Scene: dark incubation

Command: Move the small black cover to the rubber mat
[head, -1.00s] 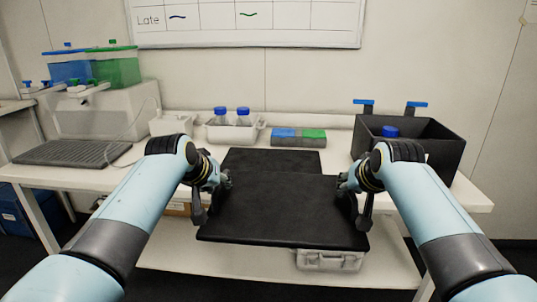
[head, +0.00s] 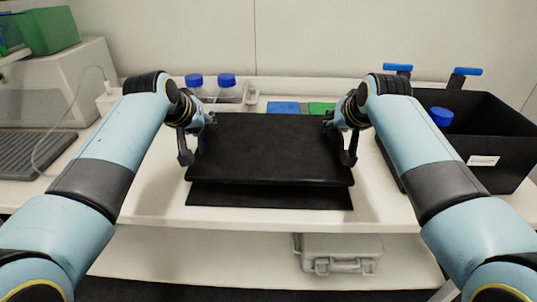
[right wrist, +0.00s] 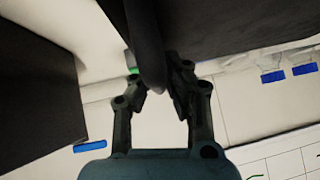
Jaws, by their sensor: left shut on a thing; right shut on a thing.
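A flat black mat (head: 270,198), which looks like the rubber mat, lies on the table below the cover. Only its front strip shows; the cover hides the rest. I cannot tell whether they touch. In the right wrist view, the fingers (right wrist: 163,85) close on the cover's edge, with its dark surface (right wrist: 225,22) above.
A black open bin (head: 485,160) with a blue-capped bottle stands at right, close to my right arm. A clear tray (head: 235,92) with blue-capped bottles and blue and green blocks (head: 283,107) stand behind the cover. A ribbed grey pad (head: 38,150) lies at left. A case (head: 340,252) sits below.

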